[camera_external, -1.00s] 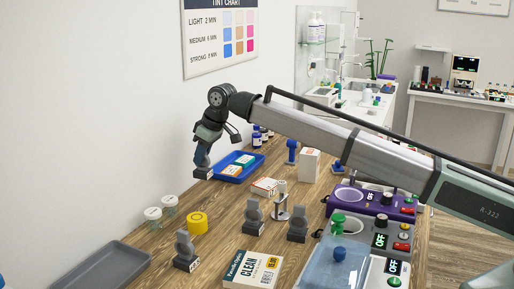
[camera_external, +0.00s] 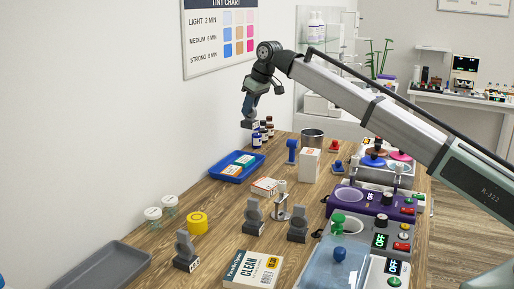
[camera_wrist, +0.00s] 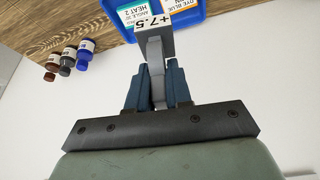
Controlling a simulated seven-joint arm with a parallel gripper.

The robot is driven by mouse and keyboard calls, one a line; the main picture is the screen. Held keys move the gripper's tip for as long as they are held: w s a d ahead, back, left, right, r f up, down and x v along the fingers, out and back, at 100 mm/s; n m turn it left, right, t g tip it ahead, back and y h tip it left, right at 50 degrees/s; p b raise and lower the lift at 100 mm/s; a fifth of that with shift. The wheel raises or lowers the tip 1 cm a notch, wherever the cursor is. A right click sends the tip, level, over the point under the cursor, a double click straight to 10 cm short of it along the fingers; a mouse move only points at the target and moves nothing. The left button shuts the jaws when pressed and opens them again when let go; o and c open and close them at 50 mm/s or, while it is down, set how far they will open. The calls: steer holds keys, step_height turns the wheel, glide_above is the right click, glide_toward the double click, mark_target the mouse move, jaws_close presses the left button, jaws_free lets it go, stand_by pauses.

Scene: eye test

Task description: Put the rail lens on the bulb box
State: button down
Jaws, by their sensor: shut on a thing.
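My gripper (camera_external: 251,106) is shut on a grey rail lens (camera_external: 248,124), high above the far left part of the table. In the wrist view the lens (camera_wrist: 154,48) sits between the blue fingers of my gripper (camera_wrist: 158,85), its "+7.5" label showing. Similar grey pieces stand on the table: one (camera_external: 253,217) at the middle, one (camera_external: 297,224) to its right, one (camera_external: 185,252) nearer. I cannot read which box is the bulb box; a white upright box (camera_external: 308,167) and a low white-and-orange box (camera_external: 265,187) are candidates.
A metal pot (camera_external: 312,138), purple device (camera_external: 357,204), yellow roll (camera_external: 197,223), CLEAN box (camera_external: 253,269) and grey tray (camera_external: 100,270) share the table.

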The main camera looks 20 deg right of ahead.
steer(key=s+d+r+m, duration=0.1)
steer(key=d+r, duration=0.1)
steer(key=d, duration=0.5)
steer(key=s+d+r, duration=0.1)
steer(key=d+r, duration=0.2)
steer(key=d, duration=0.3)
steer(key=n, duration=0.3)
glide_above(310, 151)
steer(key=shift+s+f, duration=0.1)
steer(key=shift+f, duration=5.75)
steer(key=shift+f, duration=0.15)
steer(key=c, duration=1)
jaws_free()
steer(key=shift+c, duration=0.2)
steer(key=v, duration=1.2)
steer(key=shift+d, duration=0.15)
